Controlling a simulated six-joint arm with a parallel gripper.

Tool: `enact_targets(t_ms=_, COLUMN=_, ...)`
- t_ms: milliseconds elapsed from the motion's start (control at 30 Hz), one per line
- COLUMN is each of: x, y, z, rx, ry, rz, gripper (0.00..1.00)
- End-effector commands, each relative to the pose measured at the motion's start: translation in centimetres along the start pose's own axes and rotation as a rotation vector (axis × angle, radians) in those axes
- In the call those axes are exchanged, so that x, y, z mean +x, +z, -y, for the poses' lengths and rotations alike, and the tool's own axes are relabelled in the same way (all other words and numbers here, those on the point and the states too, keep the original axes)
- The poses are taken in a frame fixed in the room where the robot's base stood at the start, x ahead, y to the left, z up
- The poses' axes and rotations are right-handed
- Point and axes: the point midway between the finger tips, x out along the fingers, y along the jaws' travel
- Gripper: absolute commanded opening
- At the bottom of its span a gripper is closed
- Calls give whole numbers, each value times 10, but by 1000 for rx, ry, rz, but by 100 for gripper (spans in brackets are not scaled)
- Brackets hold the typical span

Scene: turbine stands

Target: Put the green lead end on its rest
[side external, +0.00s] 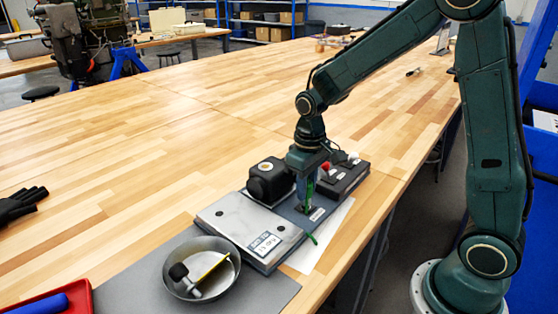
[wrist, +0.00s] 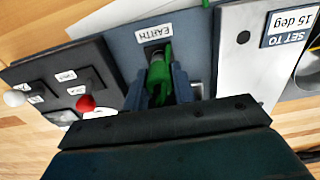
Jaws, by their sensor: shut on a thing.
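My gripper (side external: 307,198) is shut on the green lead end (wrist: 158,76), which sits between its two fingers in the wrist view (wrist: 158,92). The green lead end also shows as a green strip in the side view (side external: 310,188). It is low over the grey panel (wrist: 195,58), at a dark fitting beside the label reading EARTH (wrist: 153,33). The green cable (side external: 312,239) trails over the panel's front edge. I cannot tell whether the lead end touches the fitting, as the fingers hide part of it.
A dark box (side external: 343,180) with red (wrist: 86,103) and white (wrist: 15,98) knobs or lead ends stands beside the gripper. A black block (side external: 268,181) is close behind. A light plate labelled SET TO 15 deg (side external: 232,222) and a metal bowl (side external: 184,289) lie left.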

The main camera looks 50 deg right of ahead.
Motion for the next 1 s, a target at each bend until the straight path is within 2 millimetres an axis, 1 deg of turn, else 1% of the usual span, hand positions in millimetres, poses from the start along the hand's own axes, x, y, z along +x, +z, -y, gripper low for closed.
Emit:
enact_targets(t_ms=267, x=-6, y=0, z=0, rx=0, ry=0, rz=-2, gripper=0)
enact_targets(t_ms=800, x=-28, y=0, z=0, rx=0, ry=0, rz=0, gripper=0)
enact_targets(t_ms=1000, x=-30, y=0, z=0, rx=0, ry=0, rz=0, gripper=0)
